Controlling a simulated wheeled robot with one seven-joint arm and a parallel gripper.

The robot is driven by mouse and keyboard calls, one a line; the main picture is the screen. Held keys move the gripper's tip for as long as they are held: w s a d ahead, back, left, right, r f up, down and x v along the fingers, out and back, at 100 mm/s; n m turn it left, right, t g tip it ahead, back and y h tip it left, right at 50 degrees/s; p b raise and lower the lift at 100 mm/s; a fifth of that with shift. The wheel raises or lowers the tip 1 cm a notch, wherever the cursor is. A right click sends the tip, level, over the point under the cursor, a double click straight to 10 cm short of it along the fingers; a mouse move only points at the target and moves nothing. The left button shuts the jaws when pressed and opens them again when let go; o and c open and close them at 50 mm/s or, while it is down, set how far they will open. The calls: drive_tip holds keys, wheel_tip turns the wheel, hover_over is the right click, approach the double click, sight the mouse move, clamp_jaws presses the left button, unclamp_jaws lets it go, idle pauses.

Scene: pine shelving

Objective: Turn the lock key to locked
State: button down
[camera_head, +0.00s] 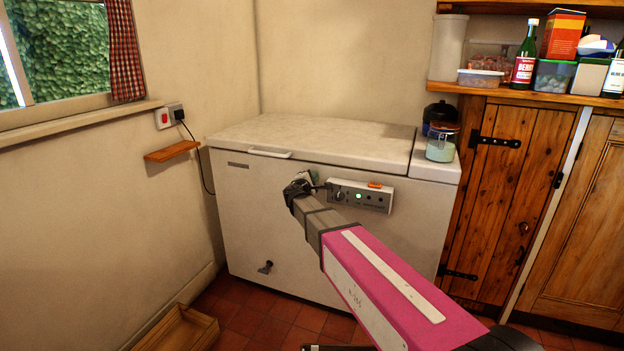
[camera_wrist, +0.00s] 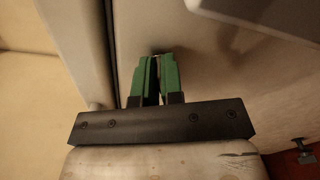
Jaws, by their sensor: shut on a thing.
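A white chest freezer (camera_head: 262,225) stands against the back wall with its lid (camera_head: 310,137) down. A pale control panel (camera_head: 362,196) with a lit green light is on its front. My gripper (camera_head: 318,187) is at the left end of this panel. In the wrist view, the green fingers of my gripper (camera_wrist: 158,62) are nearly together, with their tips at the freezer front (camera_wrist: 215,75). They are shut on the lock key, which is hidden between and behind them. I cannot tell which way the key is turned.
A drain tap (camera_head: 265,267) sticks out low on the freezer front. A glass jar (camera_head: 441,143) stands on the freezer's right end. A wooden crate (camera_head: 178,330) lies on the floor at lower left. A small wooden shelf (camera_head: 172,151) is on the left wall.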

drive_tip(key=shift+f+m, duration=0.2)
drive_tip(key=shift+m, duration=2)
drive_tip(key=c, duration=1.3)
unclamp_jaws()
drive_tip(key=shift+o, duration=0.2)
drive_tip(key=shift+s, duration=0.1)
drive_tip(key=v, duration=1)
drive_tip(key=shift+s, duration=0.35)
